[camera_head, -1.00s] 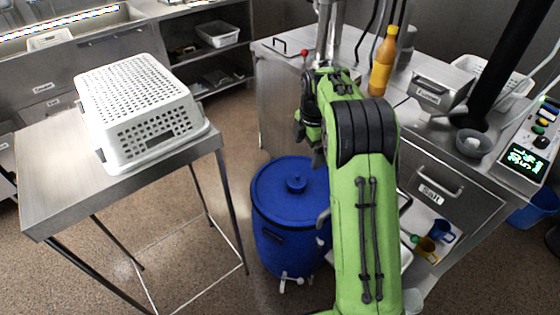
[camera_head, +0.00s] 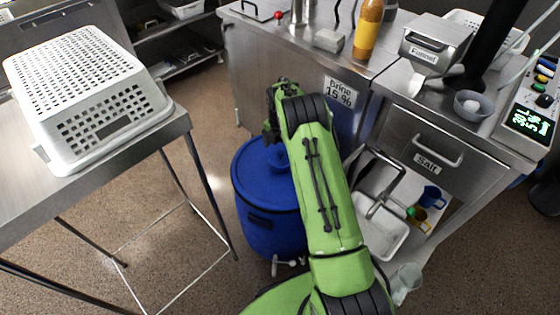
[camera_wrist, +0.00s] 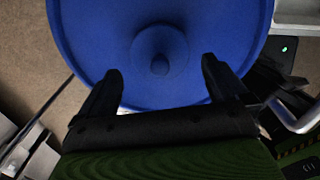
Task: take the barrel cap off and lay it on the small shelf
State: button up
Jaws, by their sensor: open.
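The blue barrel (camera_head: 268,222) stands on the floor between the steel table and the counter. Its round blue cap (camera_head: 256,168) is on top, with a raised knob (camera_head: 278,158) in the middle. In the wrist view the cap (camera_wrist: 100,40) fills the upper middle, its knob (camera_wrist: 160,55) centred ahead of the fingers. My gripper (camera_wrist: 160,82) is open and empty, its two dark fingertips apart over the near part of the cap. I cannot tell which surface is the small shelf.
A white perforated basket (camera_head: 75,85) sits upside down on the steel table (camera_head: 180,125) at left. The counter at right holds an orange bottle (camera_head: 368,30) and a grey bowl (camera_head: 473,105). A white sink-like tray (camera_head: 382,235) and mugs (camera_head: 430,196) sit below the salt drawer (camera_head: 435,155).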

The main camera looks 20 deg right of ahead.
aim_at(280, 152)
notch_tip(280, 152, down, 5)
jog(key=shift+r+b, duration=0.2)
jog(key=shift+b, duration=0.5)
jog(key=shift+r, duration=0.15)
jog(key=c, duration=0.9)
notch_tip(280, 152, up, 10)
jog(key=p, duration=0.3)
